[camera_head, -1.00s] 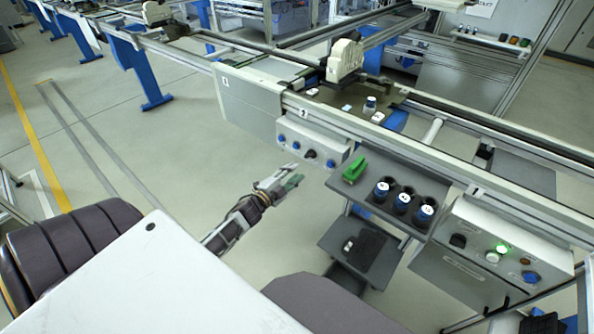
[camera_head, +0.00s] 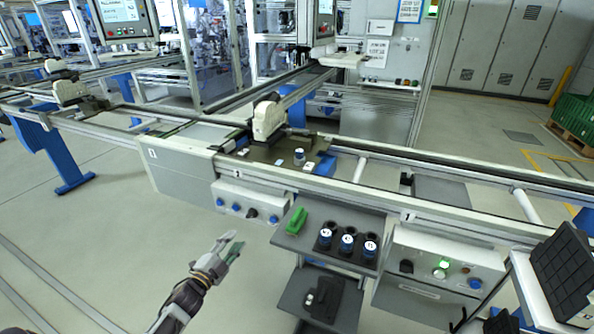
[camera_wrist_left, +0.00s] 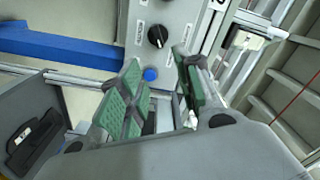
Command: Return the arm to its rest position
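My left gripper (camera_head: 229,245) is in the lower middle of the head view, on an arm rising from the bottom edge. It hangs in free air over the floor, left of the small shelf cart and in front of the conveyor's control box (camera_head: 248,204). In the left wrist view its two green-padded fingers (camera_wrist_left: 160,98) stand apart with nothing held between them. The box's dark knob (camera_wrist_left: 157,36) and a blue button (camera_wrist_left: 150,74) show beyond them. My right gripper is not in view.
The shelf cart's top tray (camera_head: 286,240) carries a green object (camera_head: 296,221) and several dark cups with blue-and-white items. The conveyor rail (camera_head: 340,193) crosses behind. A button panel (camera_head: 447,264) stands to the right. Open floor (camera_head: 110,235) lies left of my arm.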

